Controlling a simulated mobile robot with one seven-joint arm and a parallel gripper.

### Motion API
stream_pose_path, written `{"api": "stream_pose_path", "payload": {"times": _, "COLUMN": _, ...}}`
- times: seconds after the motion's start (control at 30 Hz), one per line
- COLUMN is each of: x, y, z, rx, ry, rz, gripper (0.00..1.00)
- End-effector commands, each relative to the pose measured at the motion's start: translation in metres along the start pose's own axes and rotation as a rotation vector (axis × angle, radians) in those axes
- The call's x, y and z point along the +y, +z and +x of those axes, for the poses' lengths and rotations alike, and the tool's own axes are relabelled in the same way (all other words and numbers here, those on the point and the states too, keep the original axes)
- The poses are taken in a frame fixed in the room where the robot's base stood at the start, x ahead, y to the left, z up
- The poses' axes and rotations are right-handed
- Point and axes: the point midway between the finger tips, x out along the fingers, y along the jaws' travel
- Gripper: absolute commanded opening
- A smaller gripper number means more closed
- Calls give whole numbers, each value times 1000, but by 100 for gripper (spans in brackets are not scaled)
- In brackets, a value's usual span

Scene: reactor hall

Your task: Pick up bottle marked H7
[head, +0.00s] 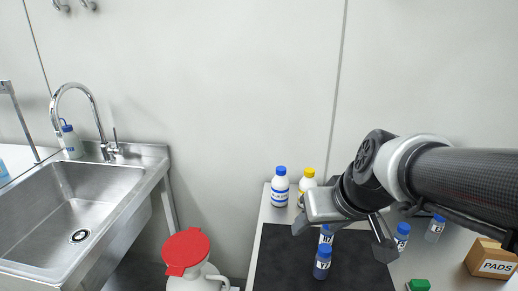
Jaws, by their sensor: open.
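Several small blue-capped bottles stand by a dark mat (285,262). The nearest bottle (322,263) is upright on the mat with a white label that seems to end in 7; its first character is unclear. Just behind it stands another bottle (326,236), partly hidden by my gripper, with an unclear label. Two more stand to the right, one bottle (402,236) with a label too small to read and one paler bottle (435,229). I cannot tell which is H7. My gripper (342,238) is open and empty, its fingers spread above and around the rear mat bottle's place.
A white bottle with blue cap (280,187) and one with yellow cap (307,183) stand at the back. A red-lidded container (187,256) and steel sink (75,200) are left.

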Motion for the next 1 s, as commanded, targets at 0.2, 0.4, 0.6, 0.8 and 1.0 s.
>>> {"api": "stream_pose_path", "payload": {"times": 0.2, "x": 61, "y": -20, "z": 63, "rx": 25, "ry": 48, "rz": 29, "gripper": 54}}
{"api": "stream_pose_path", "payload": {"times": 0.4, "x": 100, "y": -18, "z": 93, "rx": 25, "ry": 103, "rz": 39, "gripper": 54}}
{"api": "stream_pose_path", "payload": {"times": 0.6, "x": 108, "y": -16, "z": 128, "rx": 24, "ry": 109, "rz": 36, "gripper": 54}}
{"api": "stream_pose_path", "payload": {"times": 0.8, "x": 112, "y": -16, "z": 172, "rx": 24, "ry": 109, "rz": 37, "gripper": 54}}
{"api": "stream_pose_path", "payload": {"times": 1.0, "x": 116, "y": -19, "z": 205, "rx": 26, "ry": 109, "rz": 38, "gripper": 54}}
